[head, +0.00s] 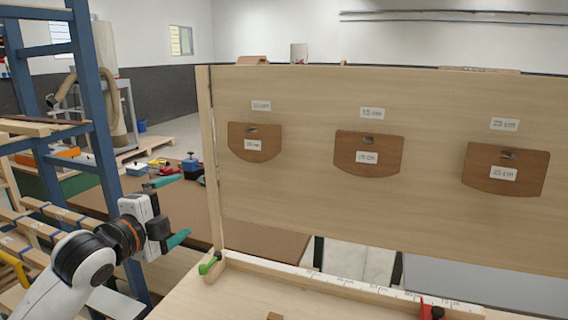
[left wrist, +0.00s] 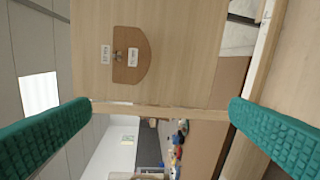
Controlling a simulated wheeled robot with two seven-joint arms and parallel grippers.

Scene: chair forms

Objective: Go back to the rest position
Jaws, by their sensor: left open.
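My left gripper (head: 172,212) is at the left in the head view, left of the upright wooden board (head: 300,215). Its teal fingers are wide apart with nothing between them; they also frame the left wrist view (left wrist: 160,135). Three brown chair forms hang on the board: the left one (head: 254,152), the middle one (head: 368,164) and the right one (head: 503,183), labelled 25 cm. The left form also shows in the left wrist view (left wrist: 136,45). The gripper is apart from the board and forms. My right gripper is not in view.
A blue ladder-like rack (head: 92,110) stands close to my left arm. A wooden ledge with a ruler (head: 330,284), a green clamp (head: 209,263) and a red clamp (head: 431,310) lies below the board. A bench with several tools (head: 190,166) is behind the gripper.

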